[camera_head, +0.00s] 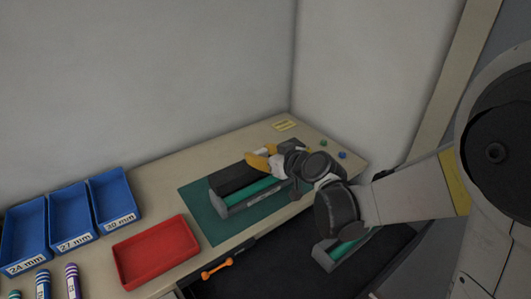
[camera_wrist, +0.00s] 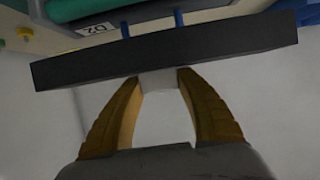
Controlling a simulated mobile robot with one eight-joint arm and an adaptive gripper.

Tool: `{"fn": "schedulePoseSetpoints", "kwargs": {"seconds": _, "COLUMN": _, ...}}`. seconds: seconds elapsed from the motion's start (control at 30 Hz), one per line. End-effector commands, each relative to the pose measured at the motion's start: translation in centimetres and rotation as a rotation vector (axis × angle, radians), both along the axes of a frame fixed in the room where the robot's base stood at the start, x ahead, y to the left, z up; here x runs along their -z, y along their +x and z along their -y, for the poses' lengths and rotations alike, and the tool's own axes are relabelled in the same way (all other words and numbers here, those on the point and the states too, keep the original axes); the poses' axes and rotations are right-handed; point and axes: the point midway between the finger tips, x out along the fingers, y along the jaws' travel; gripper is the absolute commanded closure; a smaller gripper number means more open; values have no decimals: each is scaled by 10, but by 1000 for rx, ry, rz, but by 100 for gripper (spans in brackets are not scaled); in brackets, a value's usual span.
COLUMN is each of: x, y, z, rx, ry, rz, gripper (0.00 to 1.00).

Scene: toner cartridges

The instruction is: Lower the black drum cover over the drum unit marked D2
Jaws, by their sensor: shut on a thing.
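My gripper (camera_head: 262,158) has yellow fingers shut on the pale grip of the black drum cover (camera_wrist: 165,52). In the wrist view, the cover lies crosswise just beyond the fingertips (camera_wrist: 158,80). The drum unit with the D2 label (camera_wrist: 95,29) is beyond the cover, with part of its green drum (camera_wrist: 85,8) and two blue pins (camera_wrist: 179,18) showing. In the head view, the black cover (camera_head: 232,178) is above or beside the back of the grey unit with a green drum (camera_head: 250,196). The exact gap between them cannot be told.
The unit stands on a green mat (camera_head: 197,205) on the bench. A red tray (camera_head: 155,282) and blue labelled bins (camera_head: 70,218) are at left. Small buttons (camera_head: 343,155) are at the right.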

Motion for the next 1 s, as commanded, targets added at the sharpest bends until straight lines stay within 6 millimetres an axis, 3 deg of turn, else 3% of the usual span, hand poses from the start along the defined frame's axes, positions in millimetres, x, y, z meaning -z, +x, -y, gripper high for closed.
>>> {"fn": "schedulePoseSetpoints", "kwargs": {"seconds": 1.0, "x": 81, "y": 0, "z": 0, "rx": -1, "ry": 0, "rz": 0, "gripper": 88}}
